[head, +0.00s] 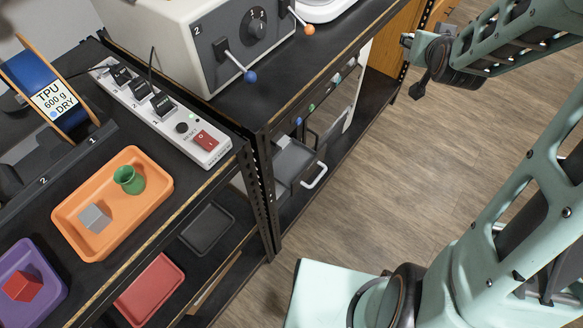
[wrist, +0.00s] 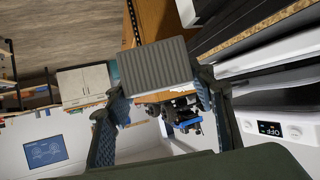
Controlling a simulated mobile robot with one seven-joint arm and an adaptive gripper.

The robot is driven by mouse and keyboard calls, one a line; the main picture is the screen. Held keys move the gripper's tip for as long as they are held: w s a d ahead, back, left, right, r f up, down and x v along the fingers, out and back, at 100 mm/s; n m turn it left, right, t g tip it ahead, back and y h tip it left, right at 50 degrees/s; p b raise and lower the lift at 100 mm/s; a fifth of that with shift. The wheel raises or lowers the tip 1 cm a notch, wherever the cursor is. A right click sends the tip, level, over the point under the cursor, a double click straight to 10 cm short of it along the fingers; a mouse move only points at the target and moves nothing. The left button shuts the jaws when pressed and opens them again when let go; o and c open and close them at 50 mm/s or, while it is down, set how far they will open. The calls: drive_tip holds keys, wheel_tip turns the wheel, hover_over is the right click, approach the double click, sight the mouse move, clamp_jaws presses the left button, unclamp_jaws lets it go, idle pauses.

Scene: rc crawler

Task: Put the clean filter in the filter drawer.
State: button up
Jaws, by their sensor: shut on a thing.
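My gripper (wrist: 161,92) is shut on a grey ribbed rectangular block, the filter (wrist: 154,66). It holds the filter between both fingertips, with the ribbed face showing in the wrist view. In the head view my arm fills the right side, but I cannot make out the gripper or the filter there. A grey drawer with a white handle (head: 315,176) stands pulled out below the black shelf. It looks like the filter drawer. Part of its inside shows, and the rest is hidden under the shelf.
A white machine (head: 200,45) with levers stands on the shelf above. A power strip (head: 165,112), an orange tray (head: 70,228) and a purple tray (head: 42,262) are at left. In the wrist view a white unit with an OFF display (wrist: 270,128) is close at right. Wood floor (head: 370,165) is clear.

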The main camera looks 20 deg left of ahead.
wheel_tip(320, 180, down, 7)
drive_tip(key=w+a+n+y+b, duration=0.1)
drive_tip(key=a+n+y+b, duration=0.15)
drive_tip(key=b, duration=0.35)
drive_tip(key=n+g+y+b, duration=0.5)
drive_tip(key=n+g+y, duration=0.35)
drive_tip(key=n, duration=0.25)
hover_over(297, 158)
drive_tip(key=w+d, duration=0.2)
drive_tip(key=d, duration=0.1)
drive_tip(key=shift+t, duration=0.45)
drive_tip(key=f, duration=2.7)
drive_tip(key=shift+w, duration=0.2)
drive_tip(key=s+a, duration=0.1)
drive_tip(key=s+a+f+b, duration=0.1)
drive_tip(key=a, duration=0.1)
drive_tip(key=shift+s, duration=0.3)
drive_tip(key=shift+f+b, duration=0.55)
drive_tip(key=shift+b, duration=0.05)
